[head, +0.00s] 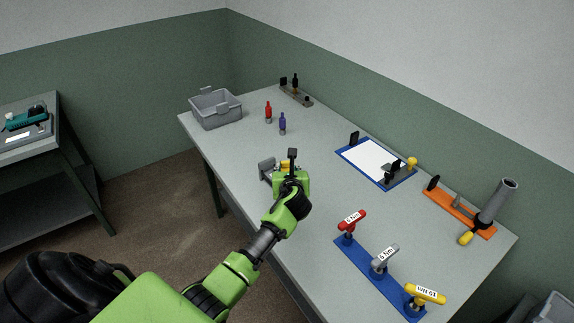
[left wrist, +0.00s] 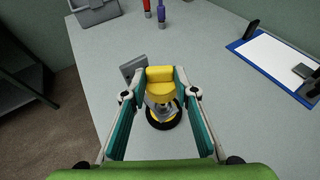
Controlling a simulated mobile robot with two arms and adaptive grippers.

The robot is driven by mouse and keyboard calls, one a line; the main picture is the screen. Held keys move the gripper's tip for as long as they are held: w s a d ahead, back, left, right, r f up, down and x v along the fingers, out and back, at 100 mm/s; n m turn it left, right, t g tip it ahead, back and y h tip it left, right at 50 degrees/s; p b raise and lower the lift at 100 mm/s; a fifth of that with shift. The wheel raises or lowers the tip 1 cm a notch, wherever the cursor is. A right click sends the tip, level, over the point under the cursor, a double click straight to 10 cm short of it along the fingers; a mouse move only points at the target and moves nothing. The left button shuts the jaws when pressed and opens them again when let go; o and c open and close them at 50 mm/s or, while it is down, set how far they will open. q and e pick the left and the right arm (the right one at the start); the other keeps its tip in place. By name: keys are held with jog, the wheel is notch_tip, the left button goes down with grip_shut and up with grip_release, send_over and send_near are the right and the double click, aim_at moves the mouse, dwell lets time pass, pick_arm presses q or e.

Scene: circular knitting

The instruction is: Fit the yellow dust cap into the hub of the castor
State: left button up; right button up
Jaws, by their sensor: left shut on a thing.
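My left gripper (head: 289,173) is over the middle of the table. In the left wrist view its two fingers (left wrist: 161,78) are shut on the yellow dust cap (left wrist: 160,74), which sits between the fingertips. The castor (left wrist: 164,119) shows just beyond and below the cap, with a black tyre, some yellow and grey metal. A grey block (left wrist: 131,68) stands beside it; a grey part also shows left of the gripper in the head view (head: 266,168). The cap hides part of the castor, and I cannot tell whether they touch. My right gripper is not in view.
A grey bin (head: 216,112), a red bottle (head: 268,112) and a blue bottle (head: 282,124) stand toward the far end. The table between is clear.

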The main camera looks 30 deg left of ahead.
pick_arm(q)
jog(key=shift+f+b, duration=0.8)
jog(key=shift+f, duration=0.85)
jog(key=shift+f, duration=0.1)
jog(key=shift+p, duration=0.3)
